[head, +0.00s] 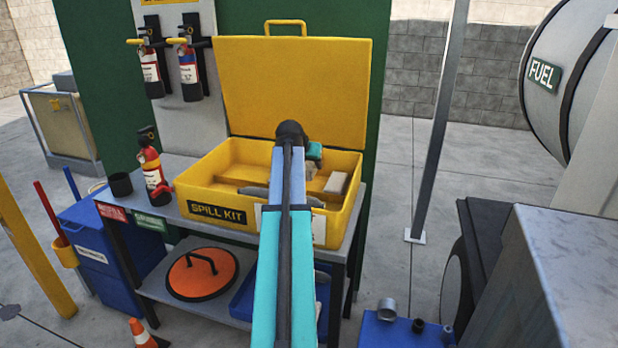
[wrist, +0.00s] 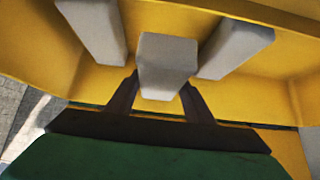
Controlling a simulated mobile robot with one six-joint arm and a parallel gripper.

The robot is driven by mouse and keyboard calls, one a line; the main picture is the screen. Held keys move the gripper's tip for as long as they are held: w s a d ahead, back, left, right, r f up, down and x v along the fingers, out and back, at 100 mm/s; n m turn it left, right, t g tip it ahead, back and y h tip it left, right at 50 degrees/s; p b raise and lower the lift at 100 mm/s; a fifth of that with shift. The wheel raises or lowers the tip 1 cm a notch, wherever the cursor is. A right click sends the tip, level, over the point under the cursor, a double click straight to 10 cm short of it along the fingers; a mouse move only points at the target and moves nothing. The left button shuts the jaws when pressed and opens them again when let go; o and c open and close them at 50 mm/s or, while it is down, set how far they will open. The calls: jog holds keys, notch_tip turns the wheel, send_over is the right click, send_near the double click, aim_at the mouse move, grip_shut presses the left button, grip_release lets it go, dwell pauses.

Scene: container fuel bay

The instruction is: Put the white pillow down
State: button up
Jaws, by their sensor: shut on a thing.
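My gripper (wrist: 161,88) is shut on a white pillow (wrist: 166,55), a pale block-like pad between its two dark fingers in the wrist view. It is over or inside the yellow spill kit box (head: 225,178), whose lid stands open. I cannot tell whether the held pillow touches the box floor. Two more pale pillows lie in the box, one to the left (wrist: 92,30) and one to the right (wrist: 234,48) in the wrist view.
The box stands on a grey bench (head: 180,215). A fire extinguisher (head: 152,170) and a black cup (head: 120,185) stand left of it. The raised yellow lid (head: 290,90) blocks the back. An orange disc lid (head: 202,275) lies on the lower shelf.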

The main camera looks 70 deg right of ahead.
aim_at(309, 186)
jog(key=shift+f, duration=0.45)
jog(key=shift+f, duration=0.1)
jog(key=shift+f, duration=2.2)
jog(key=shift+f, duration=0.1)
jog(key=o, duration=1.2)
jog(key=shift+c, duration=0.2)
jog(key=v, duration=1.2)
